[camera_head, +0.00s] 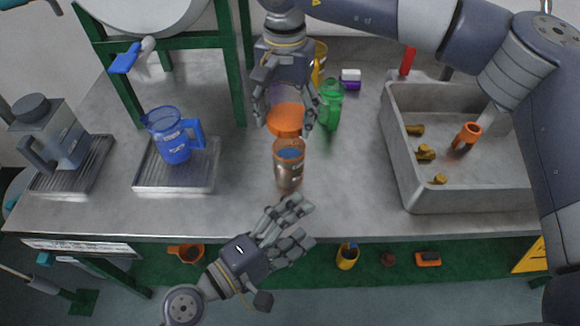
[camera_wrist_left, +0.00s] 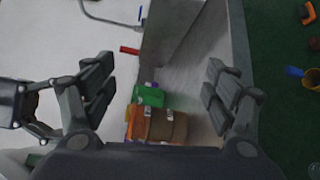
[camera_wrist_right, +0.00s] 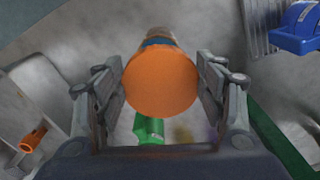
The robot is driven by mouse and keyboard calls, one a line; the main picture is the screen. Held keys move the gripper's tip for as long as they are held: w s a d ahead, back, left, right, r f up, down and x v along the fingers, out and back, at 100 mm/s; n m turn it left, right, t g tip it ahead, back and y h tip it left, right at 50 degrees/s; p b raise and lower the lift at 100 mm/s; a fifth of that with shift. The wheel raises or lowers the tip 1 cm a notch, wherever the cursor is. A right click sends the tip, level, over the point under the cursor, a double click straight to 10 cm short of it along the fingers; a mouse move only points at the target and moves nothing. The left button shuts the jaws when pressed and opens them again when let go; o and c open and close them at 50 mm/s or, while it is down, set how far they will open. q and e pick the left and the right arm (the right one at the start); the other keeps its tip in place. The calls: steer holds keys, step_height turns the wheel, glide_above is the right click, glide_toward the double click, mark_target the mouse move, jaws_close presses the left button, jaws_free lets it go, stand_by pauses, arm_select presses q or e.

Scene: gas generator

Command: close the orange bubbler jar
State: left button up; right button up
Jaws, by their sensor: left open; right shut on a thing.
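The bubbler jar (camera_head: 288,168) stands upright on the table, translucent orange-brown with blue showing near its top. My right gripper (camera_head: 282,116) is shut on the orange lid (camera_head: 286,121), holding it above and slightly behind the jar's mouth. In the right wrist view the round orange lid (camera_wrist_right: 160,82) sits between the fingers and hides part of the jar (camera_wrist_right: 157,37) beyond. My left gripper (camera_head: 298,224) is open and empty, in front of the jar near the table's front edge. In the left wrist view the jar (camera_wrist_left: 165,126) shows between its spread fingers.
A green jar (camera_head: 330,104) stands just right of the lid. A blue jug (camera_head: 172,136) stands on a tray at left, a grey pitcher (camera_head: 52,132) farther left. A grey bin (camera_head: 470,195) with several brass fittings and an orange-ended part (camera_head: 467,133) is at right.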

mark_target(293, 149)
steer(key=shift+s+d+r, duration=0.1)
steer(key=shift+s+r, duration=0.05)
steer(key=shift+s, duration=0.05)
arm_select(q)
steer(key=w+a+n+t+y, duration=0.1)
steer(key=w+n+t+y, duration=0.1)
steer(key=n, duration=0.4)
steer(key=w+a+n+t+y, duration=0.2)
steer(key=n, duration=0.5)
steer(key=w+a+f+n+t+y, duration=0.1)
steer(key=w+a+n+t+y, duration=0.1)
steer(key=n, duration=0.5)
steer(key=shift+w+a+y, duration=0.15)
steer(key=shift+a+y, duration=0.05)
steer(key=shift+y, duration=0.1)
arm_select(e)
steer(key=shift+w, duration=0.1)
arm_select(q)
steer(key=shift+w+a+f+n+y, duration=0.1)
steer(key=shift+a+f+n+y, duration=0.15)
steer(key=shift+f+n, duration=0.55)
steer(key=shift+r, duration=0.15)
steer(key=shift+w, duration=0.1)
steer(key=x, duration=1.2)
steer(key=c, duration=1.6)
steer(key=shift+c, duration=0.2)
arm_select(e)
steer(key=shift+f, duration=2.55)
